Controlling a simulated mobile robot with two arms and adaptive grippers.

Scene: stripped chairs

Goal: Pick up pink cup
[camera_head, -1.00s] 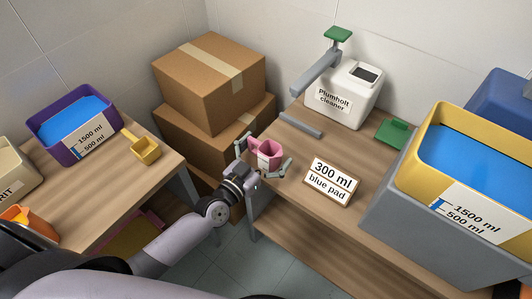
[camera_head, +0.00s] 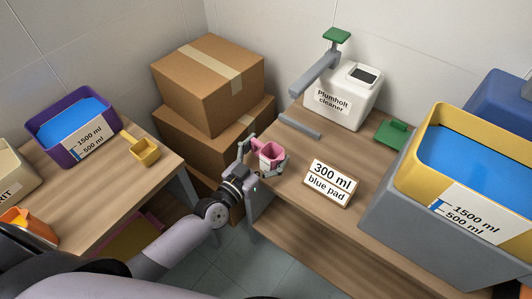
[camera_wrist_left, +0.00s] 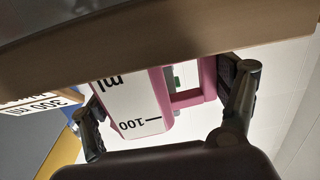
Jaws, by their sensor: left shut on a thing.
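The pink cup (camera_head: 271,155) with a white label is at the left edge of the right-hand table in the head view. My left gripper (camera_head: 262,157) is shut on it, with fingers on either side. In the left wrist view the cup (camera_wrist_left: 155,92) shows its "100" and "ml" marks and its pink handle, between the fingers of the gripper (camera_wrist_left: 168,105). One finger lies against the handle. I cannot tell whether the cup's base touches the table. My right gripper is not in view.
A "300 ml blue pad" sign (camera_head: 332,182) stands right of the cup. A white cleaner container (camera_head: 345,95), a grey and green stand (camera_head: 318,72) and a green pad (camera_head: 392,134) are behind. A yellow tub (camera_head: 440,165) is at right. Boxes (camera_head: 210,85) stand behind left.

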